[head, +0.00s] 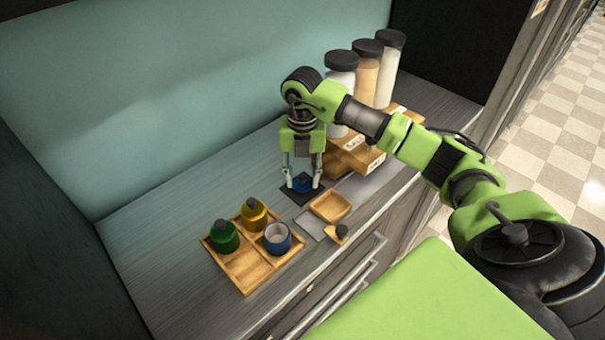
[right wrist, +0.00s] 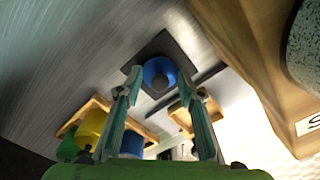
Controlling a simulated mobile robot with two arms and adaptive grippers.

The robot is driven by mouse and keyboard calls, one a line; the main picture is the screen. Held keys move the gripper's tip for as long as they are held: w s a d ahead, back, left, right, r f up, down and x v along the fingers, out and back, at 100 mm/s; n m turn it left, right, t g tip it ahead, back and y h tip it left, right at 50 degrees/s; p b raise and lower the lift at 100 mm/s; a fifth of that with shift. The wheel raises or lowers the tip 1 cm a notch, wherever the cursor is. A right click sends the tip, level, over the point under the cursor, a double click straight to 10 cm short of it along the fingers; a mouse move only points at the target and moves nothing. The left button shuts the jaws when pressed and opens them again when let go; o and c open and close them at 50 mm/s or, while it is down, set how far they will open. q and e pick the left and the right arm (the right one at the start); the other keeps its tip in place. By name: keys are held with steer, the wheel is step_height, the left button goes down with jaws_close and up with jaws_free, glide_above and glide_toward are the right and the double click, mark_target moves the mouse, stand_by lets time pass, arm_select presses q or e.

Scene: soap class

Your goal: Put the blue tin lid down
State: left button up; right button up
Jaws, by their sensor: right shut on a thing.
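My right gripper (head: 303,181) points down and is shut on the blue tin lid (head: 302,186), one finger on each side of it. The lid is round with a dark knob, which also shows between the fingertips in the right wrist view (right wrist: 160,73). The lid is over the dark square mat (head: 290,195), at or very near its surface; I cannot tell whether it touches. The open blue tin (head: 277,238), pale inside, stands in the wooden tray (head: 244,288). My left gripper is not in view.
A green tin (head: 224,237) and a yellow tin (head: 254,214), both lidded, share the tray. A small wooden dish (head: 331,207) and a wooden scoop (head: 338,233) lie near the counter's front. Tall jars (head: 367,78) and wooden boxes (head: 355,160) stand behind. The counter's left is clear.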

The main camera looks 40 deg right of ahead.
mark_target(302, 176)
steer(key=shift+f, duration=0.1)
steer(key=o, duration=0.9)
steer(key=shift+c, duration=0.2)
step_height(302, 176, up, 7)
steer(key=shift+w+r+b, duration=0.1)
steer(key=shift+w+b, duration=0.05)
steer(key=shift+b, duration=1.05)
step_height(302, 176, up, 5)
steer(key=shift+r, duration=0.1)
